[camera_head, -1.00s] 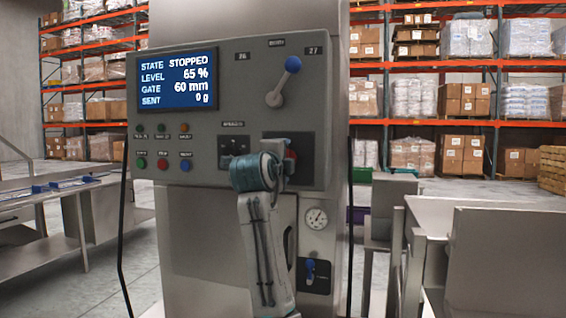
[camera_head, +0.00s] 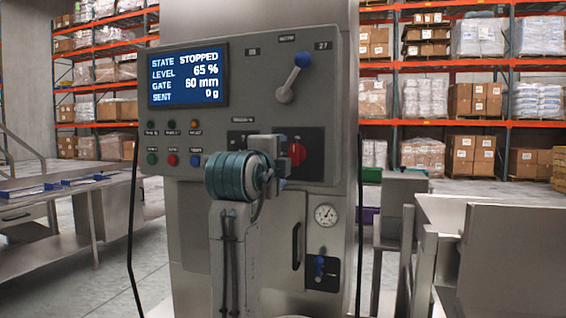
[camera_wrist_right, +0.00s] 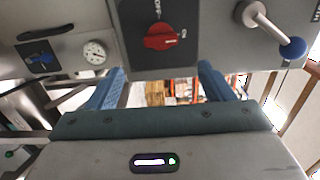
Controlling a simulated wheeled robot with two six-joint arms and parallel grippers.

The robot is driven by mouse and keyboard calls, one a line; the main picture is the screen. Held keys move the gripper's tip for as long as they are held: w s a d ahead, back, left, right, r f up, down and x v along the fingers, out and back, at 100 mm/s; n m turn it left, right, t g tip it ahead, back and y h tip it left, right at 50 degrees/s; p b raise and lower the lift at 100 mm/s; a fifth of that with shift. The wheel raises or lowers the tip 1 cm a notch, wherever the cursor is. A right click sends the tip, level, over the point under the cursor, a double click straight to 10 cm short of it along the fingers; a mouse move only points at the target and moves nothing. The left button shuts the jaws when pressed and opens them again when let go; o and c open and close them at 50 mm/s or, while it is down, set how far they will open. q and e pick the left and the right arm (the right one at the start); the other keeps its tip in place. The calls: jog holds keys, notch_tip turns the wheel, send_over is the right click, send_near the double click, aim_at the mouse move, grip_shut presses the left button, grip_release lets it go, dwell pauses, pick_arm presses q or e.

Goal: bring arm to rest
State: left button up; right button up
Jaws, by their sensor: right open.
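My right arm rises from the bottom of the head view in front of a grey control panel (camera_head: 215,120). My right gripper (camera_head: 284,160) is partly hidden behind my teal wrist, close to a red rotary switch (camera_head: 297,160). In the right wrist view its two blue fingers are spread with nothing between them (camera_wrist_right: 160,76). The red switch (camera_wrist_right: 164,36) shows above the fingers there, apart from them. My left gripper is in no view.
The panel screen (camera_head: 188,75) reads STOPPED, level 65 %, gate 60 mm, sent 0 g. A blue-knobbed lever (camera_head: 290,82) sits upper right. A gauge (camera_head: 326,215) and small blue-handled valve (camera_head: 319,266) are below. Steel tables (camera_head: 60,190) stand at left and right.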

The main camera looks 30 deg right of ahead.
dwell(0.5)
